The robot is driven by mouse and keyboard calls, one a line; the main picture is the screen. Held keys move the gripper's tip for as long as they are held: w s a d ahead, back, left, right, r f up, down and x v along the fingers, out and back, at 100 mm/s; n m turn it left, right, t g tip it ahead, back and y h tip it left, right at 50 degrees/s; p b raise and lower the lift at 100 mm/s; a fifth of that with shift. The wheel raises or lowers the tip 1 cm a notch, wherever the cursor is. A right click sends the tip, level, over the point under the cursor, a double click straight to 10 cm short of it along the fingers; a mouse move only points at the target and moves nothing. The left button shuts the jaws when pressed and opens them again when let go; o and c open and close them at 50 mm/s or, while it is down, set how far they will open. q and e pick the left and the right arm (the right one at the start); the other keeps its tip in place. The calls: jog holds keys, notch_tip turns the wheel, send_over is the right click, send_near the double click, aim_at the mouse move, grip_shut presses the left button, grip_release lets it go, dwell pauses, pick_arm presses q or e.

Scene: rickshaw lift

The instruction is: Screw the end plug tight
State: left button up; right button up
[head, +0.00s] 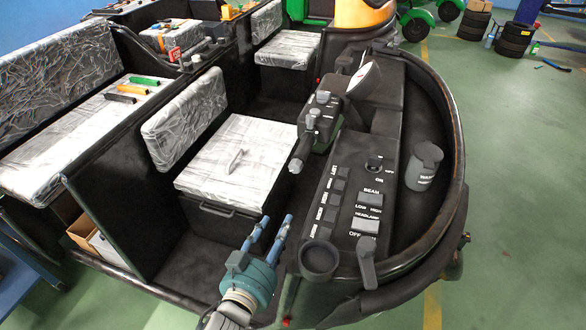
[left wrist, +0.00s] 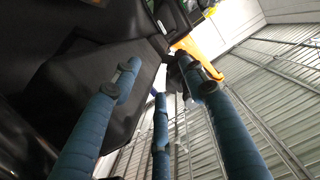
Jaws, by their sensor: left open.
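The black handlebar grip (head: 303,150) points down toward the front seat. A small pale end (head: 296,166) shows at its lower tip; it may be the end plug, but it is too small to tell whether it is seated. My left gripper (head: 276,220) has blue fingers, spread and empty. It is below and left of the grip, apart from it in the picture. The left wrist view shows three spread blue fingers (left wrist: 160,95) with nothing between them. My right gripper is not in view.
The dashboard (head: 345,200) with switches and a lever (head: 366,262) lies right of the gripper. The plastic-covered driver's seat (head: 240,150) is to its left. A grey cup (head: 424,165) stands in the right-hand recess. The green floor at right is mostly clear.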

pick_arm(q)
jog(key=t, duration=0.2)
send_near(294, 169)
jog(key=s, duration=0.1)
jog(key=shift+h, duration=0.3)
jog(key=p+x, duration=0.1)
jog(key=x, duration=0.2)
jog(key=p+x, duration=0.1)
jog(key=x, duration=0.1)
jog(key=p+x, duration=0.1)
jog(key=x, duration=0.2)
jog(key=shift+w+a+r, duration=0.1)
jog(key=shift+w+a, duration=0.05)
jog(key=shift+w, duration=0.3)
jog(key=shift+w+d, duration=0.2)
jog(key=shift+w, duration=0.5)
grip_shut()
